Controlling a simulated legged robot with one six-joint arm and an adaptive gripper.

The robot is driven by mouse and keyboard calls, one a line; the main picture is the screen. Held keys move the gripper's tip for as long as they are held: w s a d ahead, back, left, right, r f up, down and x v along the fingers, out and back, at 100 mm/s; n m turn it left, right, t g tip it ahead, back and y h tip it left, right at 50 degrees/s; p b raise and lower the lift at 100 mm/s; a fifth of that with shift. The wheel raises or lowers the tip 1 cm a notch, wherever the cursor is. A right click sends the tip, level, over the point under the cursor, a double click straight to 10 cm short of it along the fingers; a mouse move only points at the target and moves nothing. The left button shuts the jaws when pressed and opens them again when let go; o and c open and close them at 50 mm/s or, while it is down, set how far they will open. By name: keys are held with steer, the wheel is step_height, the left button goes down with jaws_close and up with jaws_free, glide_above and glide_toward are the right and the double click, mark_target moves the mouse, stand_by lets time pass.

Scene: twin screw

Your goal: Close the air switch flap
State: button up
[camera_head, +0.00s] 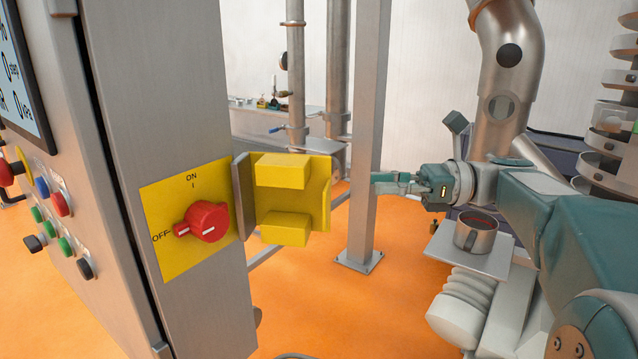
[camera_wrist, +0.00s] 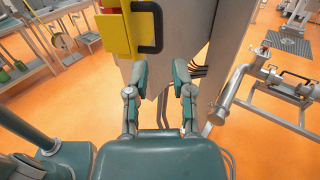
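The yellow air switch flap (camera_head: 321,190) stands swung open on its hinge plate, to the right of the yellow switch panel, with two yellow blocks on its visible face. The red rotary switch (camera_head: 207,221) on the panel has its pointer toward OFF. My gripper (camera_head: 386,182) is to the right of the flap, pointing left, with a visible gap between them. In the wrist view my gripper (camera_wrist: 160,74) has its two fingers apart with nothing between them. The flap (camera_wrist: 113,35) shows above the left finger, with a dark, handle-like frame at its right side.
A grey metal post (camera_head: 368,130) rises behind the space between flap and gripper. The control cabinet with coloured buttons (camera_head: 60,204) fills the left. A metal cup (camera_head: 475,234) sits on a pale surface below my arm. The orange floor is open below the flap.

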mark_target(320, 184)
steer(key=a, duration=0.9)
steer(key=shift+w+a, duration=0.1)
steer(key=shift+a, duration=0.25)
steer(key=shift+c, duration=0.3)
jaws_close()
